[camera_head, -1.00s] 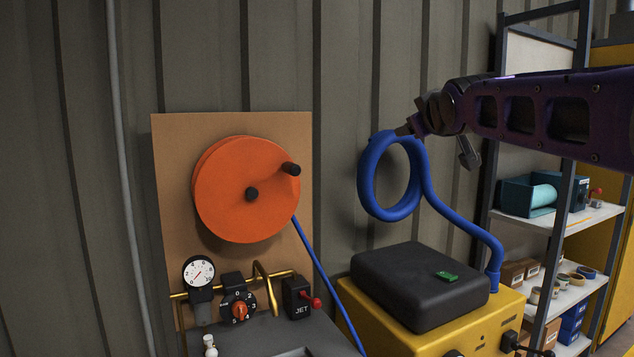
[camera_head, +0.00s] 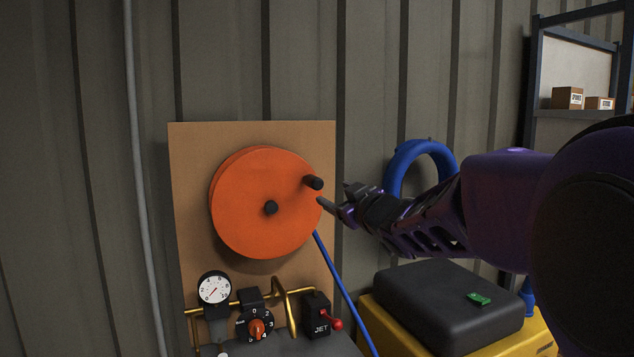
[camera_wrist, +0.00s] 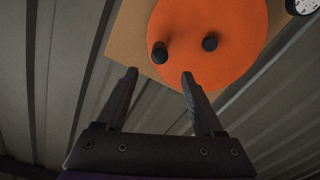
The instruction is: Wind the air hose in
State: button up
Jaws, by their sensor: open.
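The orange hose reel (camera_head: 250,225) is mounted on a tan board on the wall. Its black crank knob (camera_head: 314,183) sticks out near the upper right rim, and a black hub (camera_head: 270,207) marks the centre. The blue air hose (camera_head: 340,285) runs down from the reel's lower right. My gripper (camera_head: 334,192) is just right of the knob, open and empty. In the wrist view my gripper (camera_wrist: 159,76) has its fingers spread, with the crank knob (camera_wrist: 159,54) just beyond the gap between the tips. No contact with the knob shows.
Below the reel are a gauge (camera_head: 214,289), a dial (camera_head: 257,328) and a red-handled JET lever (camera_head: 326,317) on brass pipe. A black-topped yellow unit (camera_head: 450,305) stands at lower right. A coiled thick blue hose (camera_head: 420,150) hangs behind my arm.

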aim_at(311, 181)
jog(key=p+x, duration=0.2)
jog(key=x, duration=1.3)
grip_shut()
dwell(1.0)
